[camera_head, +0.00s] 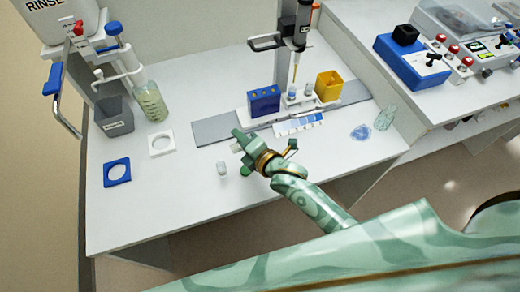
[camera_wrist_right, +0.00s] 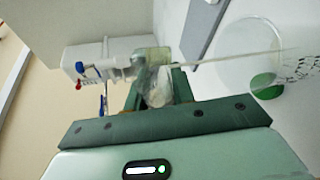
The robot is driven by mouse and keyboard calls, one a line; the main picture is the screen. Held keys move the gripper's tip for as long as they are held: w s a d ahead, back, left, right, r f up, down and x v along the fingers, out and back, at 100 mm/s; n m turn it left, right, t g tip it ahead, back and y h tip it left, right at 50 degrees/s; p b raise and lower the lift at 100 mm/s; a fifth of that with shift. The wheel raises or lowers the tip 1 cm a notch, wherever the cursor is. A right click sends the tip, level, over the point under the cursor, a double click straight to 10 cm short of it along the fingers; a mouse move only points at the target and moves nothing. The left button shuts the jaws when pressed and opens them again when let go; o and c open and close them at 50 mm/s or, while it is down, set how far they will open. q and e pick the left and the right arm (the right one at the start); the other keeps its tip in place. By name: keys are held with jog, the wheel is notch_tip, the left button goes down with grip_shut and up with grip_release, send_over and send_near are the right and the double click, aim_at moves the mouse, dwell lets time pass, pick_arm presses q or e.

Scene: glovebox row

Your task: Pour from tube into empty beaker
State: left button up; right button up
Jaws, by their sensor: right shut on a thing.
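My right gripper (camera_head: 241,149) is above the front middle of the bench, its green fingers shut on a pale, clear tube (camera_head: 237,146). In the right wrist view the tube (camera_wrist_right: 157,94) sits between the fingers; its mouth and contents are unclear. A clear beaker (camera_head: 150,104) with a greenish tint stands at the left by the rinse station; I cannot tell whether it holds liquid. Another clear glass vessel (camera_head: 385,118) is at the right of the bench, well away from the gripper. My left gripper is not in view.
A small white-topped vial (camera_head: 221,170) stands just left of the gripper. A blue holed plate (camera_head: 117,172), a white holed plate (camera_head: 161,143) and a grey bin (camera_head: 114,116) are at left. A blue rack (camera_head: 264,101) and yellow box (camera_head: 328,86) stand behind. The front left is clear.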

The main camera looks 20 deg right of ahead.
jog(key=shift+r+m+y, duration=0.3)
jog(key=shift+m, duration=0.3)
dwell(2.3)
